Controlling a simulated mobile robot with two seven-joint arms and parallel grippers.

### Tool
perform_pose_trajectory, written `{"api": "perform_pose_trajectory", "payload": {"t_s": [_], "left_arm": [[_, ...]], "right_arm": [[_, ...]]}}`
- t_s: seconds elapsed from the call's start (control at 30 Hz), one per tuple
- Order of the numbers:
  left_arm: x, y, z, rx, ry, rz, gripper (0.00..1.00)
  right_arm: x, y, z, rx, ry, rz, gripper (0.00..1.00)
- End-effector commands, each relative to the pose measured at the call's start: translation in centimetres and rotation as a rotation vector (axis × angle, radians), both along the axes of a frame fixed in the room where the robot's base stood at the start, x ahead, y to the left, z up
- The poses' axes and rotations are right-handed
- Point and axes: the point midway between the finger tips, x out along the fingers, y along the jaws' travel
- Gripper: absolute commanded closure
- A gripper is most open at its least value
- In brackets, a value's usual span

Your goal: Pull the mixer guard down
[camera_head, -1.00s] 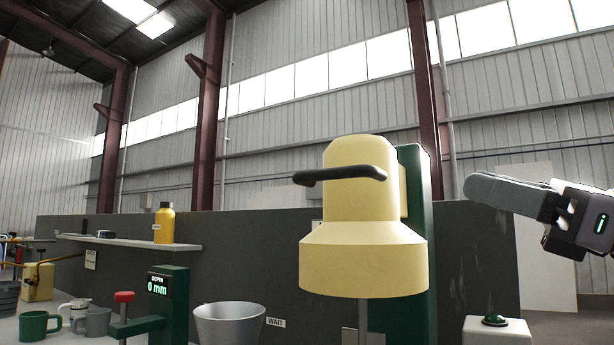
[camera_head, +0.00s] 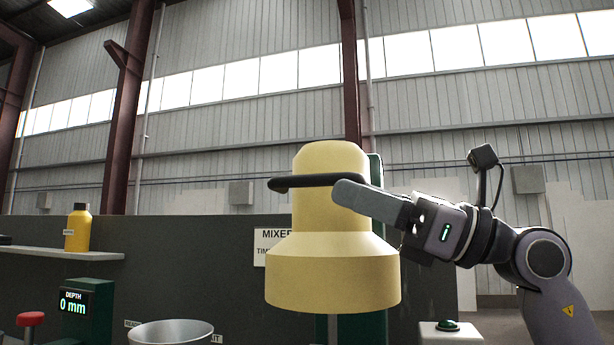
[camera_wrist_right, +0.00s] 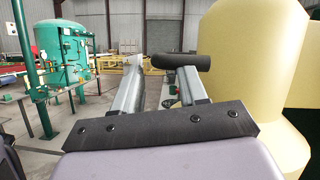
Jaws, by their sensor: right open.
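The yellow, bell-shaped mixer guard (camera_head: 333,268) stands in the middle of the head view, in front of a dark green column (camera_head: 376,172). A black bar handle (camera_head: 292,183) sticks out near its top. My right gripper (camera_head: 347,194) reaches in from the right, with its fingers at the handle's right part and partly hiding it. In the right wrist view, the open fingers (camera_wrist_right: 162,80) point at the black handle (camera_wrist_right: 182,62), which lies at the right fingertip; contact cannot be told. The guard (camera_wrist_right: 262,55) fills the right side there. My left gripper is not in view.
A green button (camera_head: 446,325) on a white box sits at the lower right. A grey metal bowl (camera_head: 170,333) is at the lower left, near the green depth display (camera_head: 76,303). A yellow bottle (camera_head: 78,228) stands on a shelf (camera_head: 60,253).

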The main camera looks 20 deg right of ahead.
Motion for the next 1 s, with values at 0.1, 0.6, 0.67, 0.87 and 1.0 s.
{"api": "perform_pose_trajectory", "payload": {"t_s": [0.1, 0.6, 0.67, 0.87, 1.0], "left_arm": [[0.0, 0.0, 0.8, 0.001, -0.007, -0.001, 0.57], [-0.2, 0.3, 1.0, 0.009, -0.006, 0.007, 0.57], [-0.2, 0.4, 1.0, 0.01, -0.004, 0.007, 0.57], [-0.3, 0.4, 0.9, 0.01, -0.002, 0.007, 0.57], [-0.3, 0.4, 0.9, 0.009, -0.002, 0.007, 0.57]], "right_arm": [[0.8, 1.7, 1.1, 0.0, 0.0, 0.005, 0.58], [2.6, 4.7, 2.2, 0.0, 0.001, 0.0, 0.58], [2.6, 4.7, 2.2, 0.0, 0.001, 0.0, 0.58], [2.6, 4.7, 2.2, 0.0, 0.001, 0.0, 1.0], [2.6, 4.7, 2.2, 0.0, 0.001, 0.0, 1.0]]}}
